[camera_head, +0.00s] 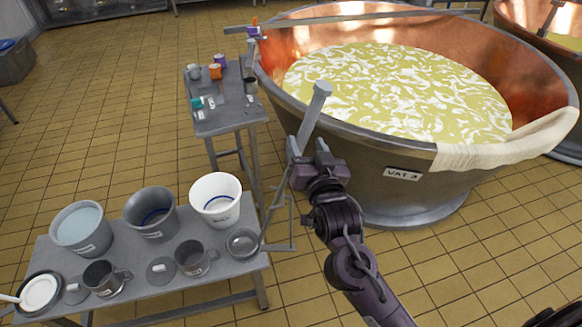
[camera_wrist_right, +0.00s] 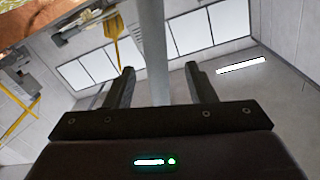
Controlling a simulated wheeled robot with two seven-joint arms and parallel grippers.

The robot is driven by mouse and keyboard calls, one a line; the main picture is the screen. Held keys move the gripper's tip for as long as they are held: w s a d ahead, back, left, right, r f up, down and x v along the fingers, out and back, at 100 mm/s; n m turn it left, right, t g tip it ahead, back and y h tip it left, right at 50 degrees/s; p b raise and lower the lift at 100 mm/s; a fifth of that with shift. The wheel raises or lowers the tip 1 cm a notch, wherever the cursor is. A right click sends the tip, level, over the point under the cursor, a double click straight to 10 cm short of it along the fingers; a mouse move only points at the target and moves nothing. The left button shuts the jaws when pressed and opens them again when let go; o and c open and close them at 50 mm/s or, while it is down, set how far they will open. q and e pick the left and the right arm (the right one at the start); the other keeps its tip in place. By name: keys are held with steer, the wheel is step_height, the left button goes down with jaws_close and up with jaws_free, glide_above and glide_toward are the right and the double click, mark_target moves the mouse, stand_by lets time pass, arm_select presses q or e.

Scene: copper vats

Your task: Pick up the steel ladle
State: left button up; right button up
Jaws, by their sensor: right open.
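The steel ladle (camera_head: 312,115) appears as a long grey handle rising from the right end of the low table, its capped top in front of the vat. A round steel bowl (camera_head: 243,243) at the table's right corner lines up with the handle; their join is unclear. My right gripper (camera_head: 306,152) is open around the upper handle, below the cap. In the right wrist view, the handle (camera_wrist_right: 153,50) stands between the two spread fingers (camera_wrist_right: 158,88), with gaps visible on both sides. My left gripper is not in view.
A thin metal frame (camera_head: 280,246) stands at the end of the low table (camera_head: 215,272), which holds buckets, mugs and a white bucket (camera_head: 216,200). A small side table (camera_head: 232,122) with cups stands behind. The large copper vat (camera_head: 400,165) is close beyond my gripper.

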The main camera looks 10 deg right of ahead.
mark_target(307, 137)
steer(key=shift+w+a+r+p, duration=0.15)
steer(key=shift+w+p, duration=0.1)
steer(key=shift+w, duration=0.2)
steer(key=shift+w+r+p, duration=0.1)
steer(key=shift+w+p, duration=0.1)
steer(key=shift+w, duration=0.25)
steer(key=w+p, duration=0.1)
steer(key=w, duration=0.1)
steer(key=w+d, duration=0.1)
steer(key=shift+w+p, duration=0.4)
steer(key=shift+w+f, duration=0.15)
steer(key=shift+w, duration=0.25)
steer(key=shift+a, duration=0.1)
steer(key=c, duration=0.9)
jaws_close()
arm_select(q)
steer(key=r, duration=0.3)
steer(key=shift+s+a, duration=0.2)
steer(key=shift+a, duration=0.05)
